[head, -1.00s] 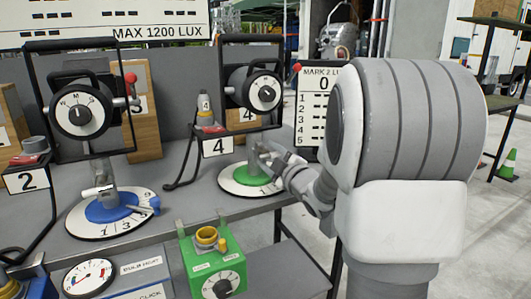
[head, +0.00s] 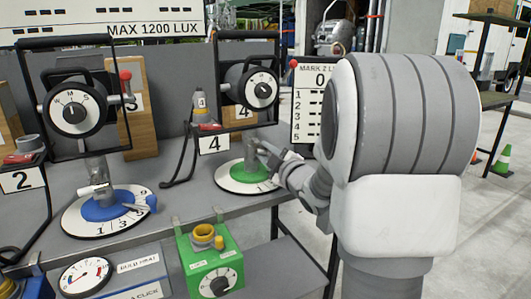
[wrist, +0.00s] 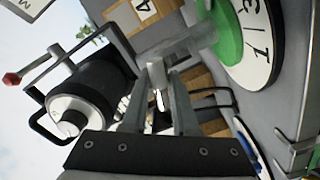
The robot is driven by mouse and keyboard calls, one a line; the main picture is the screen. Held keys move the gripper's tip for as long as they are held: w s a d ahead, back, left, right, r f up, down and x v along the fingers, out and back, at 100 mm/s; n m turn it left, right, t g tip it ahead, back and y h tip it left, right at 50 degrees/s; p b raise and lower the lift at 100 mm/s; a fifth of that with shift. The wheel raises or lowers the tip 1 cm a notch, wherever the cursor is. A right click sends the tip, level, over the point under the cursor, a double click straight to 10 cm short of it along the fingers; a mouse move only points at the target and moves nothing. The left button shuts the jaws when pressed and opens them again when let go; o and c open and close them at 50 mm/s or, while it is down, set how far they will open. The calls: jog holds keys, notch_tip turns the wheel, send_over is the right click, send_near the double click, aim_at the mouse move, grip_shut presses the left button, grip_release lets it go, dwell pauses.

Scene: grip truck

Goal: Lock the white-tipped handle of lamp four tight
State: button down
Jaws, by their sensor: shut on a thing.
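Lamp four (head: 258,88) is a black lamp in a square yoke, behind the "4" sign (head: 213,143). Its grey post rises from a green hub (head: 248,172) on a white numbered dial (head: 228,182). My gripper (head: 262,150) is at this post, just above the green hub. In the wrist view, my gripper's fingers (wrist: 157,82) are close together beside the pale post (wrist: 192,45). They are shut on the handle, whose white tip (wrist: 158,100) shows between them. The rest of the handle is hidden by the fingers. The green hub (wrist: 222,30) also shows there.
Lamp two (head: 75,108) stands at left on a blue hub (head: 105,206). A green box with a yellow knob (head: 207,232) is at the table's front edge. A cable runs left of the "4" sign. The floor at right is open, with a green cone (head: 502,162).

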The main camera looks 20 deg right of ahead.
jog(key=m+p, duration=0.1)
jog(key=m, duration=0.2)
jog(key=shift+r+m, duration=0.1)
jog(key=shift+m, duration=0.3)
jog(key=m+p, duration=0.1)
jog(key=m, duration=0.3)
jog(key=shift+m, duration=0.3)
jog(key=m+p, duration=0.2)
jog(key=m, duration=0.2)
jog(key=shift+m, duration=0.3)
jog(key=m+p, duration=0.2)
jog(key=m, duration=0.1)
jog(key=shift+r+m, duration=0.1)
jog(key=shift+m, duration=0.2)
jog(key=m+p, duration=0.2)
jog(key=m, duration=0.2)
jog(key=shift+m+p, duration=0.3)
jog(key=shift+p, duration=0.05)
jog(key=m+p, duration=0.3)
jog(key=m, duration=0.1)
jog(key=shift+m, duration=0.3)
jog(key=m+p, duration=0.3)
jog(key=m, duration=0.2)
jog(key=shift+d+p, duration=0.1)
jog(key=shift+p, duration=0.3)
jog(key=shift+m+p, duration=0.95)
jog(key=shift+m, duration=0.55)
